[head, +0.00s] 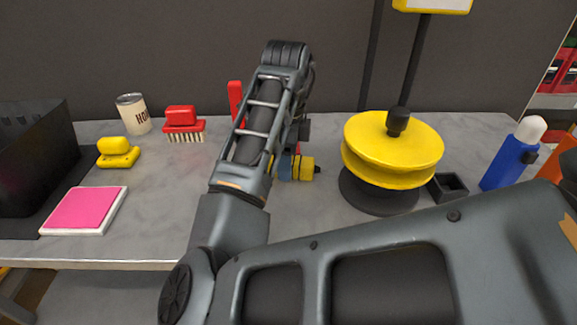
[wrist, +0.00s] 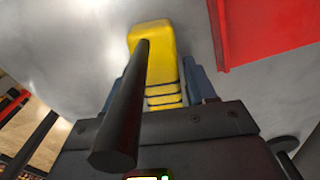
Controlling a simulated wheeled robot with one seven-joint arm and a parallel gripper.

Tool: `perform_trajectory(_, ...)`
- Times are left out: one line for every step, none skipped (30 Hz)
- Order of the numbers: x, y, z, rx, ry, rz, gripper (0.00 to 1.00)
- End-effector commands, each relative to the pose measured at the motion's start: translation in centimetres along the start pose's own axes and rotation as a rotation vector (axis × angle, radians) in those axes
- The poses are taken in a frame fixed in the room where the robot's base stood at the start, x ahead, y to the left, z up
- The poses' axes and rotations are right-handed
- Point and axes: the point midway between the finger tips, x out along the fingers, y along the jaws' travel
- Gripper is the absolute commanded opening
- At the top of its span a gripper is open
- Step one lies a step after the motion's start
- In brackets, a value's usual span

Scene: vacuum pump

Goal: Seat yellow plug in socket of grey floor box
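The yellow plug (head: 304,168) shows just right of my forearm in the head view, with a small dark tip at its right end. In the wrist view the yellow plug (wrist: 154,58) sits between the two blue fingertips, and a thick black rod-like part runs from it towards the camera. My gripper (head: 288,166) is mostly hidden behind my arm in the head view. In the wrist view my gripper (wrist: 155,88) appears shut on the plug, with fingers along both sides. I cannot make out a grey floor box or its socket in either view.
A yellow spool-like wheel (head: 393,150) on a dark base stands right of the plug. A small black open box (head: 448,187) and a blue bottle (head: 508,158) are farther right. A red brush (head: 182,122), yellow object (head: 117,153) and pink pad (head: 84,209) lie left.

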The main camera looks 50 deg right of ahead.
Motion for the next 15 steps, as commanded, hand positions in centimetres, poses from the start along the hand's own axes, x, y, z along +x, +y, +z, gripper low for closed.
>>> perform_trajectory(-0.01,0.0,0.0,0.0,0.0,0.0,0.5)
perform_trajectory(-0.01,0.0,0.0,0.0,0.0,0.0,0.47)
perform_trajectory(-0.01,0.0,0.0,0.0,0.0,0.0,0.44)
perform_trajectory(-0.01,0.0,0.0,0.0,0.0,0.0,0.41)
perform_trajectory(-0.02,0.0,0.0,0.0,0.0,0.0,0.38)
perform_trajectory(-0.02,0.0,-0.01,0.0,0.0,0.0,0.34)
perform_trajectory(-0.02,0.0,-0.01,0.0,0.0,0.0,0.31)
perform_trajectory(-0.02,0.0,0.0,0.0,0.0,0.0,0.28)
perform_trajectory(-0.02,0.0,-0.01,0.0,0.0,0.0,0.24)
perform_trajectory(-0.02,0.0,-0.01,0.0,0.0,0.0,0.22)
perform_trajectory(-0.02,0.0,-0.01,0.0,0.0,0.0,0.19)
perform_trajectory(-0.02,0.0,-0.01,0.0,0.0,0.0,0.15)
perform_trajectory(-0.04,0.0,0.0,0.0,0.0,0.0,0.14)
perform_trajectory(-0.04,0.0,0.0,0.0,0.0,0.0,0.09)
perform_trajectory(-0.04,0.0,0.0,0.0,0.0,0.0,0.08)
